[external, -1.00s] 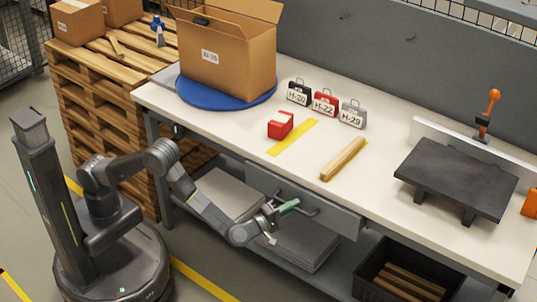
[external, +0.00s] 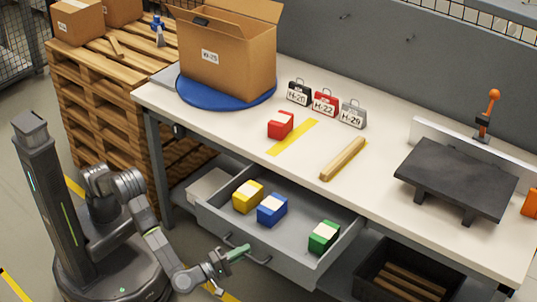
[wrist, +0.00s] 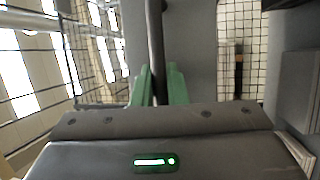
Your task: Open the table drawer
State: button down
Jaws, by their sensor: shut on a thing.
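The grey table drawer (external: 285,249) is pulled out from under the white workbench (external: 200,108). A yellow block (external: 248,196), a blue block (external: 272,209) and a green block (external: 323,237) lie inside it. My gripper (external: 238,253), with green fingers, is at the dark bar handle (external: 262,262) on the drawer's front and is shut on it. In the wrist view the handle (wrist: 155,50) runs as a dark bar between the green fingers of my gripper (wrist: 158,85).
A cardboard box (external: 235,62) stands on a blue turntable (external: 222,92). Tags, a red piece (external: 281,125), a wooden strip (external: 343,158) and a dark stand (external: 455,180) are on the bench. A black crate (external: 405,272) stands below, right of the drawer.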

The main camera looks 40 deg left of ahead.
jog(key=shift+s+f, duration=0.1)
jog(key=shift+s, duration=1.9)
jog(key=c, duration=1.5)
grip_release()
jog(key=shift+o, duration=0.2)
jog(key=p+v, duration=0.2)
jog(key=v, duration=1.1)
jog(key=shift+s+a, duration=0.15)
jog(key=shift+s, duration=0.2)
jog(key=b+x, duration=0.2)
jog(key=x, duration=1.2)
